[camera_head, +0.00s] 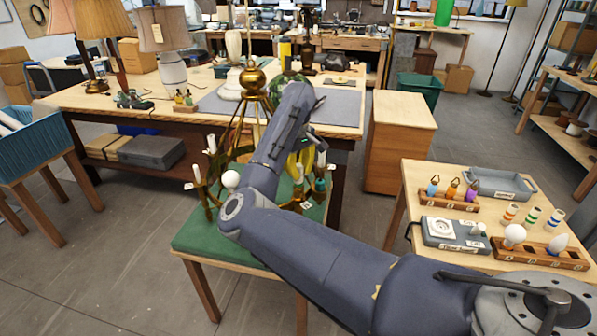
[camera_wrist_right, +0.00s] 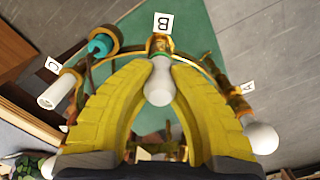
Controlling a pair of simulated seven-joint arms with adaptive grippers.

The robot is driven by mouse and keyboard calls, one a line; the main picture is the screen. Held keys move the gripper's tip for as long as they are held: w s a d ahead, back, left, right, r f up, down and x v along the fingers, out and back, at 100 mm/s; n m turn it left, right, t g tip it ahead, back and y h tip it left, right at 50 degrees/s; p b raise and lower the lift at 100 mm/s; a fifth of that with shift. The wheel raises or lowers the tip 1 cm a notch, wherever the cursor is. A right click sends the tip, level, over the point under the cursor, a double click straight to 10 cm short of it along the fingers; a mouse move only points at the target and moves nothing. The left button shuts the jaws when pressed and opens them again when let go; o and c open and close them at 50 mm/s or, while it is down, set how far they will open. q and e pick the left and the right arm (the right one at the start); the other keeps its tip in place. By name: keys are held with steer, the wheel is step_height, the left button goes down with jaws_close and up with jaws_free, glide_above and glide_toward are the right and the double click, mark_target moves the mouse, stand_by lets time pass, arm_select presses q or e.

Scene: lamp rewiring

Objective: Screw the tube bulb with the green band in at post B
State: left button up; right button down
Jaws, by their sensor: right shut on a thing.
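My right gripper (camera_wrist_right: 160,66) has its yellow fingers shut on a white bulb (camera_wrist_right: 159,84) with a green band at its neck. The bulb points towards the wrist camera, so its length is hard to judge. Its base end is at the brass socket of post B (camera_wrist_right: 160,42), in line with it; how deep it sits is hidden. The label B stands just beyond. In the head view the yellow fingers (camera_head: 303,157) show partly behind my right arm, at the brass chandelier (camera_head: 252,82) on the green-topped stand (camera_head: 205,240). My left gripper is out of view.
Post C holds a white tube bulb (camera_wrist_right: 56,92); post A holds a white globe bulb (camera_wrist_right: 262,138). Both are close outside the fingers. On the right table, a wooden rack (camera_head: 570,258) holds bulbs, with several banded white cylinders behind, beside a grey socket box (camera_head: 455,234).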

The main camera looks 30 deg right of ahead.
steer(key=shift+m, duration=1)
steer(key=c, duration=1.3)
jaws_free()
